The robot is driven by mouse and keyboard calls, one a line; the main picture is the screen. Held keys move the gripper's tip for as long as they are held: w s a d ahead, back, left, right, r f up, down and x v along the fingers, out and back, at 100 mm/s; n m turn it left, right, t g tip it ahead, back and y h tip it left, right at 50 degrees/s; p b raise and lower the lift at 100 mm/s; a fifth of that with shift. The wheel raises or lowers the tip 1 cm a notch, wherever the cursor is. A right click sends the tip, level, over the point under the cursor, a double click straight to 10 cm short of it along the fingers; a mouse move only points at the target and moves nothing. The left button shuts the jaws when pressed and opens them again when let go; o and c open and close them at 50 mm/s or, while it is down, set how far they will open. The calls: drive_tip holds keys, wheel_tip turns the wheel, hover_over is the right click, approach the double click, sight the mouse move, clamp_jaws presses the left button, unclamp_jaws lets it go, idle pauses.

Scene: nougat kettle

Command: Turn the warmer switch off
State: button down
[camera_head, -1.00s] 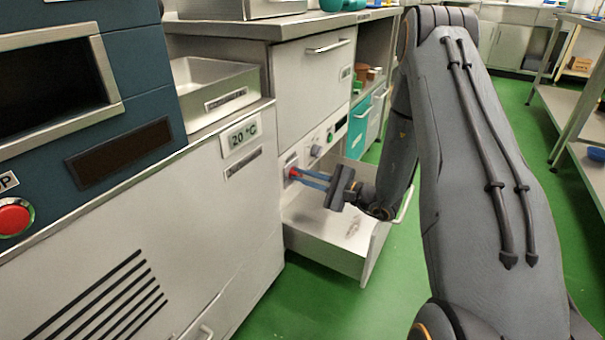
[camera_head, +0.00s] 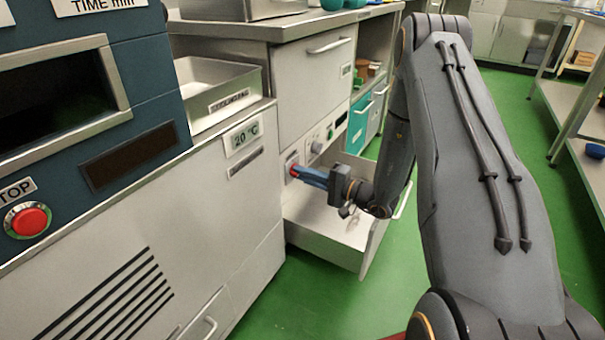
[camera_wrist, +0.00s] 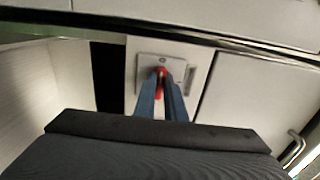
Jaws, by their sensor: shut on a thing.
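The warmer switch (camera_head: 293,168) is a red knob on a pale plate on the cabinet front, above the open drawer. It also shows in the wrist view (camera_wrist: 161,72), where the plate around it is light grey. My gripper (camera_head: 300,171) has blue fingers and reaches the switch from the right. In the wrist view the fingertips (camera_wrist: 162,82) stand on both sides of the red knob and are shut on it. The fingers hide part of the knob, and its exact turn is hard to read.
An open drawer (camera_head: 320,240) lies below my gripper. A grey dial (camera_head: 317,147) and a green button (camera_head: 330,133) sit to the right of the switch. A steel tray (camera_head: 222,88) and a red stop button (camera_head: 30,219) are on the left. Green floor is free in front.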

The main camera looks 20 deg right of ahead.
idle(0.5)
drive_tip(key=c, duration=1.8)
unclamp_jaws()
drive_tip(key=shift+p+v, duration=1.1)
drive_tip(key=shift+v, duration=2.8)
